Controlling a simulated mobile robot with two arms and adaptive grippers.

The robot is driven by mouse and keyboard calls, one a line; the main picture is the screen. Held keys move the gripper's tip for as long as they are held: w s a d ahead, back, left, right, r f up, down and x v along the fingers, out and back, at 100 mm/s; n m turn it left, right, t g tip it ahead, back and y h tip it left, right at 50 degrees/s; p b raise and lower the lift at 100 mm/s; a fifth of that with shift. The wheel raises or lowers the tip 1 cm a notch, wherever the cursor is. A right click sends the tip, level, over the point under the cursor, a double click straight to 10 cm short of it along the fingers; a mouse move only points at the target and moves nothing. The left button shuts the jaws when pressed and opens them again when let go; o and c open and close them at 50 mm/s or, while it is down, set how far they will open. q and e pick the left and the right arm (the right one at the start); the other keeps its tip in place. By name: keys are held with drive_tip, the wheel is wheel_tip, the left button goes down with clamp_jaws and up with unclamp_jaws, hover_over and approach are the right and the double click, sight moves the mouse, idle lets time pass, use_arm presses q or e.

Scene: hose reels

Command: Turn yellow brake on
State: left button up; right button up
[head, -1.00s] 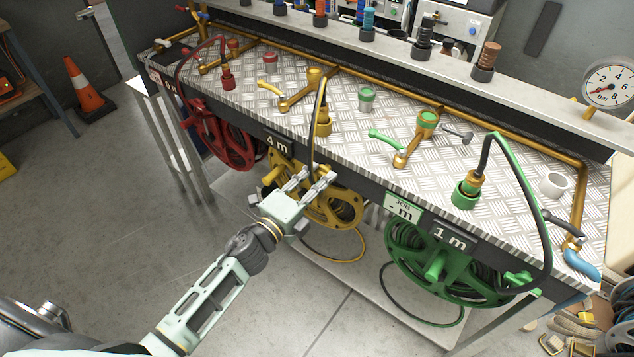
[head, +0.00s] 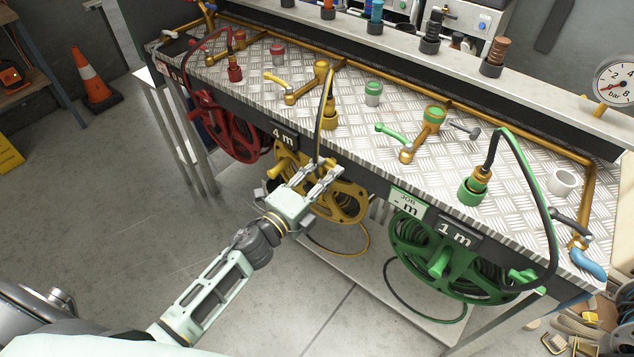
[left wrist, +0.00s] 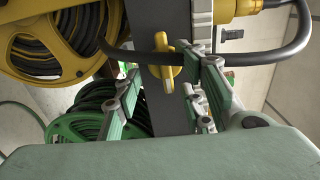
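The yellow reel (head: 340,200) hangs under the bench front, beneath the "4 m" label; it also shows at upper left in the left wrist view (left wrist: 50,45). A small yellow lever (left wrist: 165,60), seemingly the yellow brake, sticks out at the dark bench front in the left wrist view. In the head view I cannot make it out behind my gripper. My left gripper (head: 327,170) is open and empty at the bench edge, right by the yellow reel. In the left wrist view, the lever appears between its parted fingers (left wrist: 164,72); I see no clear contact. My right gripper is not in view.
A black hose (left wrist: 265,55) crosses close to the fingers, by the lever. The green reel (head: 440,255) hangs to the right, the red reel (head: 222,125) to the left. The bench top (head: 345,120) carries pipes, valve handles and couplings. Open floor lies to the left.

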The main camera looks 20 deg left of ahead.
use_arm(q)
drive_tip(key=v, duration=1.2)
drive_tip(key=shift+o, duration=0.3)
